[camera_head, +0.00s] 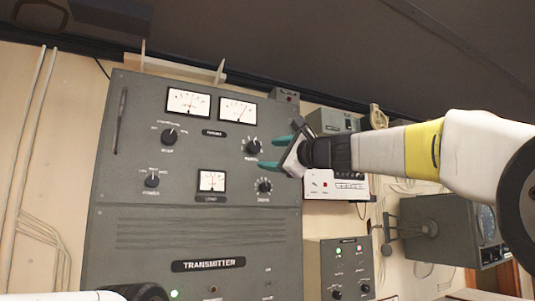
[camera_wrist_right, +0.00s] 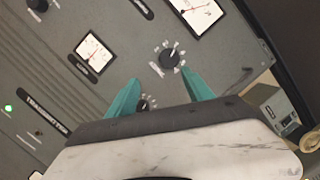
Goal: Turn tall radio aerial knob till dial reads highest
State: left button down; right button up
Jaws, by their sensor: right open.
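A tall grey transmitter cabinet (camera_head: 190,235) carries several black pointer knobs and three white meters. The upper right knob (camera_head: 253,146) has a ring of white marks; it also shows in the right wrist view (camera_wrist_right: 169,58). The lower right knob (camera_head: 264,185) is below it. The upper right meter (camera_head: 238,109) has its needle leaning right, but its reading is too small to read. My right gripper (camera_head: 275,152) is open with teal fingers, just right of the upper right knob. In the wrist view that knob lies beyond the fingertips (camera_wrist_right: 160,77), apparently untouched.
Other meters are at the upper left (camera_head: 188,102) and lower middle (camera_head: 212,181). A white-faced box (camera_head: 335,186) is under my right wrist. A small panel with lamps (camera_head: 345,265) and a grey display unit (camera_head: 440,228) stand at the right.

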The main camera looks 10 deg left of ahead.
aim_at(256, 147)
jog(key=shift+m+t, duration=0.3)
jog(key=shift+m, duration=0.1)
jog(key=shift+d+r+x, duration=0.1)
jog(key=shift+r+x, duration=0.2)
jog(key=shift+x, duration=1.05)
jog(key=shift+d+r+x, duration=0.1)
jog(key=shift+r+x, duration=0.2)
jog(key=shift+x, duration=1.1)
jog(key=shift+d+r+x, duration=0.1)
jog(key=shift+r+x, duration=0.2)
jog(key=shift+x, duration=1.05)
grip_shut()
